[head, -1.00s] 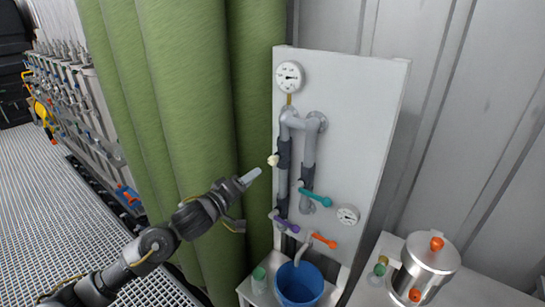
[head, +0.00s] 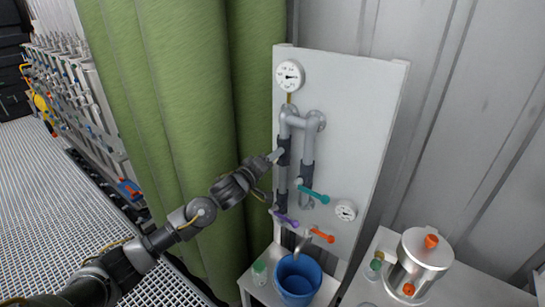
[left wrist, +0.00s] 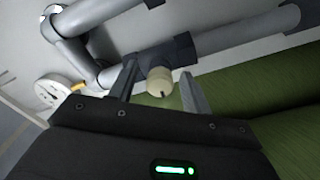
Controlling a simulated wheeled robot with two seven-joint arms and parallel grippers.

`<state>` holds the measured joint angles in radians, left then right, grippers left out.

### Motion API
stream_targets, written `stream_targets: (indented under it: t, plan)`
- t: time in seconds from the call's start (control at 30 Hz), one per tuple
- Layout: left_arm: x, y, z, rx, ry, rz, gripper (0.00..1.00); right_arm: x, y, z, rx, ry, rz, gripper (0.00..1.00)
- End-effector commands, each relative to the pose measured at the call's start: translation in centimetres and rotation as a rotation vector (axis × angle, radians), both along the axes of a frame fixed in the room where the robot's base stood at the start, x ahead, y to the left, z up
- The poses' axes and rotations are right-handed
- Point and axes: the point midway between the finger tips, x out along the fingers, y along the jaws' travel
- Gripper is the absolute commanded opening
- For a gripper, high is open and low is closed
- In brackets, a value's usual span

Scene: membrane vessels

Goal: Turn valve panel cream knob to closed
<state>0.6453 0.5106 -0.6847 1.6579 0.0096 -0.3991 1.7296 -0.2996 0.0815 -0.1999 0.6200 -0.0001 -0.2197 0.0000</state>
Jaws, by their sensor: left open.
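The valve panel (head: 355,100) is a white upright board with grey pipes. The cream knob (left wrist: 160,81) sits on a dark valve body (left wrist: 165,56) on the left pipe. In the left wrist view it stands between the two open fingers of my left gripper (left wrist: 158,92), with a gap on each side. A dark slot or mark shows on its face. In the head view my left gripper (head: 276,156) reaches the left pipe and hides the knob. My right gripper is not in view.
Teal (head: 313,195), purple (head: 286,219) and orange (head: 322,236) handles are lower on the panel. A gauge (head: 289,75) is at its top. A blue bucket (head: 298,278) stands below. Green columns (head: 190,110) rise close on the left. A metal pot (head: 421,260) stands at right.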

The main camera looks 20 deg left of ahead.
Motion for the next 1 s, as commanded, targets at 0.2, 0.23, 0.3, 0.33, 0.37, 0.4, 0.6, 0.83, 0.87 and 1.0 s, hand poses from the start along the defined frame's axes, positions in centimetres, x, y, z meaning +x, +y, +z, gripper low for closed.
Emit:
stream_targets:
  t: [0.2,0.23,0.3,0.33,0.37,0.4,0.6,0.83,0.87,1.0]
  plan:
    - [0.22,-0.07,-0.05,0.0,0.0,0.0,0.49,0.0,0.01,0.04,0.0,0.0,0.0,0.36]
    - [0.21,-0.07,-0.05,0.0,0.0,0.0,0.49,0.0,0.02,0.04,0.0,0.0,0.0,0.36]
    - [0.2,-0.07,-0.04,0.0,0.0,0.0,0.47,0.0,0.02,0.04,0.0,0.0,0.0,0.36]
    - [0.2,-0.07,-0.04,0.0,0.0,0.0,0.43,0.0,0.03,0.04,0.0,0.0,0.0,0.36]
    - [0.2,-0.07,-0.04,0.0,0.0,0.0,0.39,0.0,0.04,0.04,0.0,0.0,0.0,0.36]
    - [0.2,-0.07,-0.04,0.0,0.0,0.0,0.34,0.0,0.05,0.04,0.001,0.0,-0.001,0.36]
    - [0.19,-0.07,-0.04,0.0,0.0,0.0,0.08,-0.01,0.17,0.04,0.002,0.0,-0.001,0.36]
    - [0.19,-0.07,-0.06,0.011,-0.004,0.001,0.04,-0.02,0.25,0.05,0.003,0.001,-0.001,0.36]
    - [0.18,-0.08,-0.06,0.016,-0.006,0.001,0.04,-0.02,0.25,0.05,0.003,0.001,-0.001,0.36]
    - [0.19,-0.1,-0.06,0.062,-0.023,0.0,0.04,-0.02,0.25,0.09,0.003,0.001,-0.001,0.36]
